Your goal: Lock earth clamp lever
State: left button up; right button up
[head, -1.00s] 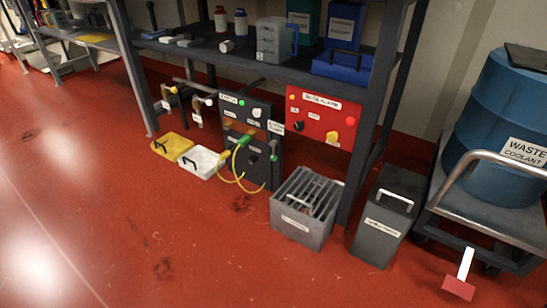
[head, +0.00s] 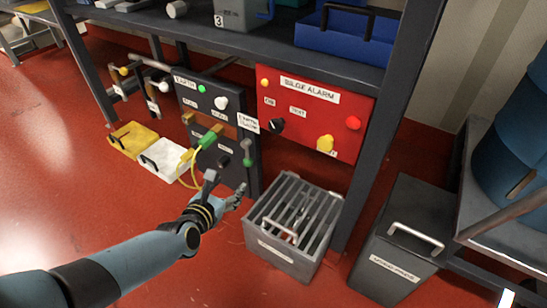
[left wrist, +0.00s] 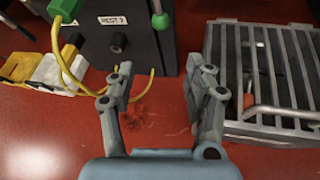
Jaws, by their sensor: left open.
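The earth panel (head: 215,135) is a dark box under the shelf with a green lamp, a white knob and labels. The earth clamp lever, with a green ball knob (head: 247,162), hangs at the panel's right edge below the clamp label (head: 248,123). In the left wrist view the green knob (left wrist: 160,20) is at the top, beyond the fingers. My left gripper (head: 225,187) is open and empty, in front of the panel's lower part and apart from the lever; its fingers (left wrist: 158,80) spread over red floor. My right gripper is not in view.
Yellow-green cables (head: 182,170) loop from a green plug at the panel's front. A slatted grey crate (head: 262,238) stands right of the gripper. The red bilge alarm box (head: 315,110), a grey bin (head: 385,270) and a shelf post (head: 395,110) are further right.

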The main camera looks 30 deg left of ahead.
aim_at(246, 163)
pick_arm(q)
jog(key=b+x, duration=0.1)
jog(key=x, duration=0.2)
jog(key=r+b+x, duration=0.1)
jog(key=x, duration=0.2)
jog(key=b+x, duration=0.1)
jog(key=x, duration=0.2)
jog(key=shift+w+b, duration=0.4)
jog(key=shift+w, duration=0.3)
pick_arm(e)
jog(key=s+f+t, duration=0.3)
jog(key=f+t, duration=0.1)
pick_arm(q)
jog(key=x, duration=0.1)
jog(key=b+x, duration=0.1)
jog(key=shift+w+r, duration=0.1)
jog(key=shift+w, duration=0.3)
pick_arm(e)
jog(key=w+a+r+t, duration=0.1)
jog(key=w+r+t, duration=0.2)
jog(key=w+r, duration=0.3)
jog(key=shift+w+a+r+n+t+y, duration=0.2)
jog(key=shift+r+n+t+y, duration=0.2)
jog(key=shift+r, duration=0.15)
pick_arm(q)
jog(key=c, duration=1.1)
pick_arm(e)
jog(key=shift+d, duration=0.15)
